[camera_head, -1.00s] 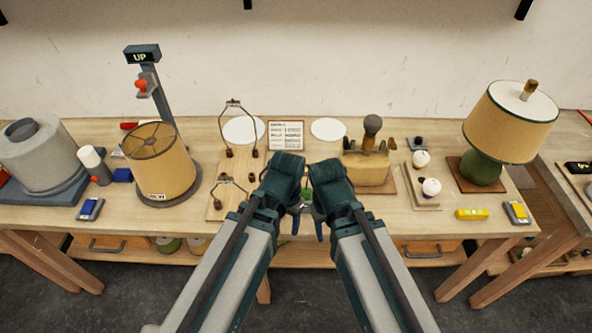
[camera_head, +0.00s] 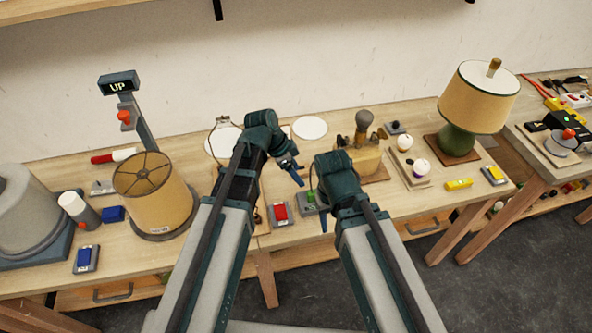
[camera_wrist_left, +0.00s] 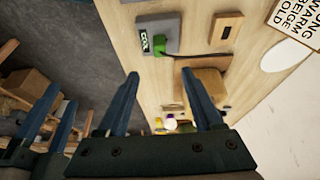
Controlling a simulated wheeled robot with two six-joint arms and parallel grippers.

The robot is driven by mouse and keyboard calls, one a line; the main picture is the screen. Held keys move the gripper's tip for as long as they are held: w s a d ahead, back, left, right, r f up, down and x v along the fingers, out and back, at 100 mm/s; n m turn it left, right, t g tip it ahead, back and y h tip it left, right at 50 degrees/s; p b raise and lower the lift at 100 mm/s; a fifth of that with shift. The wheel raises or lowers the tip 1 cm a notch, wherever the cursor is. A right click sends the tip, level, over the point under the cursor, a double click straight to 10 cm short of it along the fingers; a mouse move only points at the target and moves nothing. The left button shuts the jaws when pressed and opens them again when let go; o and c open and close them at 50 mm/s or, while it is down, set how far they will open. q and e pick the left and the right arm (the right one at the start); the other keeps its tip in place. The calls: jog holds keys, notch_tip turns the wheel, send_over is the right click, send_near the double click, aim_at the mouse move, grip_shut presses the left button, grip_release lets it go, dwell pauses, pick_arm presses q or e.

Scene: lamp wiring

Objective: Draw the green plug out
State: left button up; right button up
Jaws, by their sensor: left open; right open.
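The green plug (camera_head: 311,196) sits at a small grey block (camera_head: 308,209) at the table's front edge, partly hidden by my right gripper in the head view. My left gripper (camera_head: 292,171) is open and empty, above and behind the plug in the head view. Its two blue fingers (camera_wrist_left: 160,74) are apart in the wrist view, with the green piece beyond the tips. My right gripper (camera_head: 319,204) is beside the plug; I see no object held in it.
A red switch (camera_head: 280,212) lies left of the plug. A tan block with a dark knob (camera_head: 365,122) stands behind. A dark cord (camera_wrist_left: 215,57) runs near the grey block.

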aim_at(313, 192)
pick_arm(q)
jog(key=b+x, duration=1.1)
jog(key=x, duration=0.1)
jog(key=shift+f+b, duration=0.35)
jog(key=shift+f, duration=0.1)
jog(key=shift+w+d+f+b, duration=0.1)
jog(key=shift+d+f+b, duration=0.15)
jog(key=shift+f+b, duration=0.25)
grip_shut()
jog(key=shift+r+p, duration=0.7)
jog(key=shift+r, duration=0.05)
jog(key=shift+r+p, duration=2.25)
jog(key=shift+p, duration=0.05)
